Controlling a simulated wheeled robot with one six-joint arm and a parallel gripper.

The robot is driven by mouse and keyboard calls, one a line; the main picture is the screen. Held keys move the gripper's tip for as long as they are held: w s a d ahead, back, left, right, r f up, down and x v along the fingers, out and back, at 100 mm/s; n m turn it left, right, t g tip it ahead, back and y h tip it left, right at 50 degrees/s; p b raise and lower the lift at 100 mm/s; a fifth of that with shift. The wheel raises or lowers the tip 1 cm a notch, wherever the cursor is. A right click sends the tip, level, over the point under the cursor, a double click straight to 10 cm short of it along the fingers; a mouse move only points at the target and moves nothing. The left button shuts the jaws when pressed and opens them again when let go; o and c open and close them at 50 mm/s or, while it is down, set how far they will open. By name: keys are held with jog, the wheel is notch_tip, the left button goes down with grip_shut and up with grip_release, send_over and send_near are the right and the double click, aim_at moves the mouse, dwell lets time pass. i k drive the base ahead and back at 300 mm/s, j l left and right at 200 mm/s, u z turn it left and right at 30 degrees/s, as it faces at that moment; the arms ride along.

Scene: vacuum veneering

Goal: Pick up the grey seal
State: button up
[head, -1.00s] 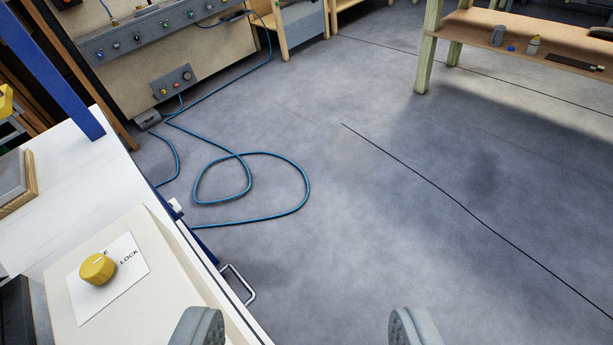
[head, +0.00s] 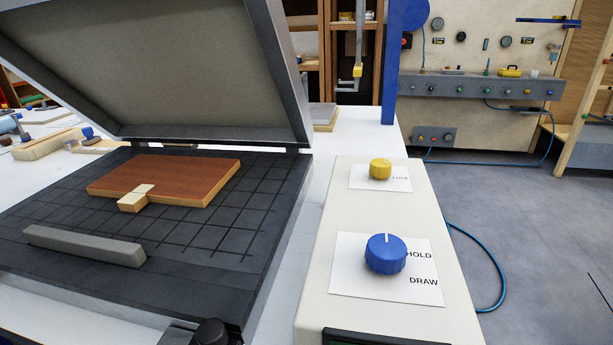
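The grey seal (head: 85,247) is a straight grey bar. It lies flat on the black gridded bed (head: 225,240) of the press, near the bed's front edge at the left of the view. The press lid (head: 190,70) is raised above the bed, its pale inner face showing. A reddish-brown veneered board (head: 175,177) lies on the bed behind the seal, with a small pale wood block (head: 135,199) at its front edge. My gripper does not show in the current view.
Right of the bed stands a cream control box (head: 330,215) with a blue knob (head: 385,254) marked HOLD and DRAW and a yellow knob (head: 381,169). A dark knob-like part (head: 210,333) is at the bottom edge. Clear floor (head: 540,230) lies at right.

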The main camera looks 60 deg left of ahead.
aim_at(130, 255)
jog(key=u, duration=0.45)
jog(key=k+u, duration=0.1)
jog(key=u, duration=0.75)
jog(key=k+j+u, duration=0.1)
jog(key=u, duration=0.75)
